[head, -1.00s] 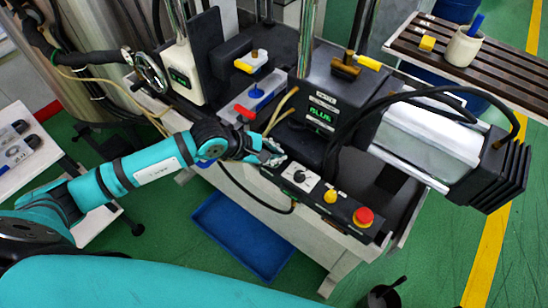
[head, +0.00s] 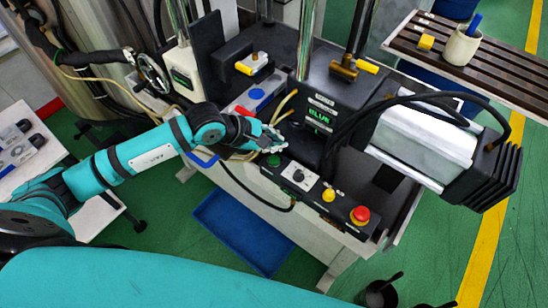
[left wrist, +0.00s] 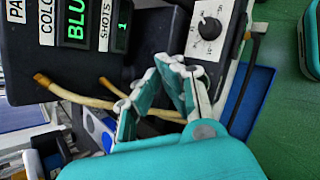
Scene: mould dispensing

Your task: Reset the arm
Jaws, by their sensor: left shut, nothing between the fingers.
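My left arm reaches in from the left in the head view. Its teal and grey left gripper (head: 277,140) is shut and empty. It hovers just behind the control panel (head: 312,182), close to the green button (head: 273,160) at the panel's left end. In the left wrist view the fingers (left wrist: 172,75) come together below the lit display (left wrist: 75,22), beside the panel's knob (left wrist: 209,28). I cannot tell whether they touch anything. My right gripper is not in view.
The machine block (head: 330,100) reads BLUE. A red button (head: 361,215) and a yellow button (head: 329,195) sit on the panel. Tan hoses (head: 284,104) rise near the gripper. A blue tray (head: 243,232) lies on the floor. A slatted bench (head: 485,65) holds a cup (head: 463,47).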

